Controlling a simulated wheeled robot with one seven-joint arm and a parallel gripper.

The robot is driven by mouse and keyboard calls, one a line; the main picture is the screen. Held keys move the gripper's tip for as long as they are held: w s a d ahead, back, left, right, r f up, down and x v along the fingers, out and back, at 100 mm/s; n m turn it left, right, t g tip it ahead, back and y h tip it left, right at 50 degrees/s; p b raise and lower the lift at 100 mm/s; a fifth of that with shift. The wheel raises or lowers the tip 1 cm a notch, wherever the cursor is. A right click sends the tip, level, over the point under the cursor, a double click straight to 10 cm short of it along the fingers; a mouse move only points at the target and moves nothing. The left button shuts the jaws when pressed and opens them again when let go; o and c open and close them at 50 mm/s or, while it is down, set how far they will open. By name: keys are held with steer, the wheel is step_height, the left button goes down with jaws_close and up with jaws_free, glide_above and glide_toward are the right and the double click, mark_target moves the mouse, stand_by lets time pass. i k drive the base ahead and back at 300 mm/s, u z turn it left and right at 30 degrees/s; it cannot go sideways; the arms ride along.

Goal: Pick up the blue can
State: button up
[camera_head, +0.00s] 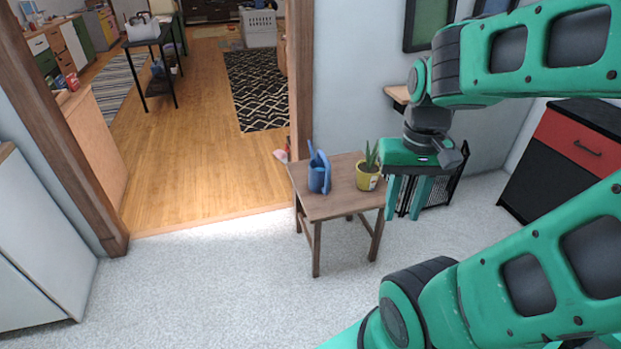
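A blue can (319,179), shaped like a watering can with a raised spout or handle, stands upright on the left part of a small wooden table (330,206). A yellow pot (367,181) with a green plant stands to its right on the same table. My gripper (406,205) is right of the table in the picture and points down. Its two green fingers are spread with a gap between them, and it is apart from the can. Nothing shows between the fingers.
A black wire rack (446,188) is behind my gripper. A red and black cabinet (575,150) stands at the right. A wooden door frame (301,75) is behind the table. The light carpet (220,275) in front and left is clear.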

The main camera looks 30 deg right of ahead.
mark_target(320, 168)
steer(key=u, duration=0.1)
steer(key=i, duration=1)
steer(key=z, duration=0.1)
